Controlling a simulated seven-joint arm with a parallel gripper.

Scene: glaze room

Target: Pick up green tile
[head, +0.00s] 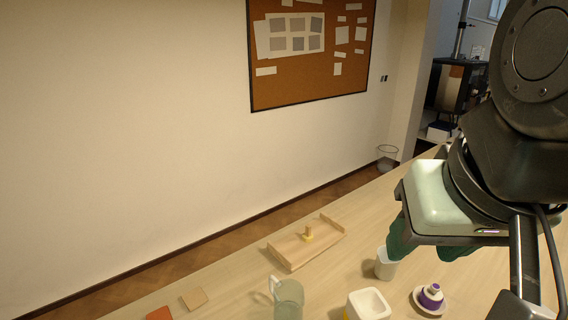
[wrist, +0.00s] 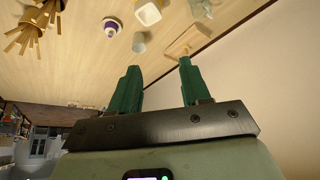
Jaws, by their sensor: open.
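I cannot make out a green tile in either view. Two small flat tiles lie at the bottom left of the head view, one tan (head: 194,299) and one reddish (head: 158,314), cut by the frame edge. My gripper (head: 428,250) is at the right of the head view, above the table. Its two green fingers stand apart with nothing between them in the wrist view (wrist: 159,66). In the head view, part of the table behind the gripper and arm is hidden.
On the table (head: 240,285) stand a wooden tray (head: 290,250) with a peg, a glass mug (head: 288,298), a square white container (head: 369,303), a white cup (head: 385,266) near my fingers, and a purple-and-white object on a saucer (head: 431,298). Brush-like bundles (wrist: 28,28) show in the wrist view.

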